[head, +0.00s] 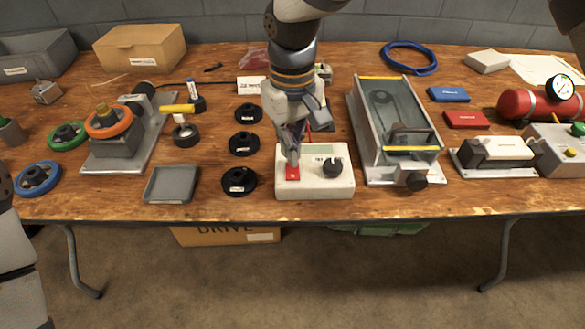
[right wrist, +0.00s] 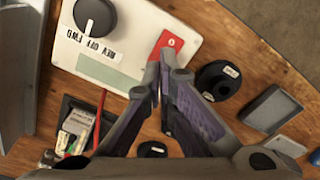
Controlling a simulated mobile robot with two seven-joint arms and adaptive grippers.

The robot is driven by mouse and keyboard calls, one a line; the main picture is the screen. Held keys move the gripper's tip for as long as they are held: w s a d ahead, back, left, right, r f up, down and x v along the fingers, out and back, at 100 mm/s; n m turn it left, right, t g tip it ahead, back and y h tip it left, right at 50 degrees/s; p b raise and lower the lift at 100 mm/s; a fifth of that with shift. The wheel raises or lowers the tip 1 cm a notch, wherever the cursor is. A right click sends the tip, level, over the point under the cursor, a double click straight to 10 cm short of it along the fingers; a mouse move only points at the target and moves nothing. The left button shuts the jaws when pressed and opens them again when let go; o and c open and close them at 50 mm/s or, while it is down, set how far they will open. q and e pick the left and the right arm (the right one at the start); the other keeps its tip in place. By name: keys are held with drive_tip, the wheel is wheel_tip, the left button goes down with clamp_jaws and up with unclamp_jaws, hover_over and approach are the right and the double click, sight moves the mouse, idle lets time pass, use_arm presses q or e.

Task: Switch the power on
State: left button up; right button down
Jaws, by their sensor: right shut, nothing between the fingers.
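The white power box (head: 318,187) stands near the table's front edge in the middle of the head view. Its red switch (head: 292,173) is on the left of its top, and a dark knob (head: 333,167) is on the right. The right wrist view shows the box (right wrist: 140,25), the red switch (right wrist: 172,43), the knob (right wrist: 95,14) and a "REV OFF FWD" label (right wrist: 92,47). My right gripper (head: 293,157) points down, shut and empty, with its fingertips (right wrist: 160,66) at the switch. I cannot tell if they touch or which way the switch is set. My left gripper is out of view.
Black round parts (head: 240,181) stand left of the box, with a grey tray (head: 171,185) beyond them. A clear-lidded fixture (head: 398,168) stands close on the right. A red wire (right wrist: 100,115) runs behind the box. The table's front edge (head: 300,222) is close.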

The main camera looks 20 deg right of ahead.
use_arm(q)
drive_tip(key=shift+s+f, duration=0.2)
use_arm(e)
drive_tip(key=shift+f, duration=1.2)
wheel_tip(320, 180, up, 5)
drive_tip(key=shift+r+p, duration=0.1)
drive_tip(key=shift+p, duration=0.5)
drive_tip(key=shift+r, duration=1)
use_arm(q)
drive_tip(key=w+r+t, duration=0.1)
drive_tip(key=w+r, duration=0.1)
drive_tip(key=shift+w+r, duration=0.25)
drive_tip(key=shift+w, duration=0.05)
use_arm(e)
drive_tip(key=shift+f, duration=0.1)
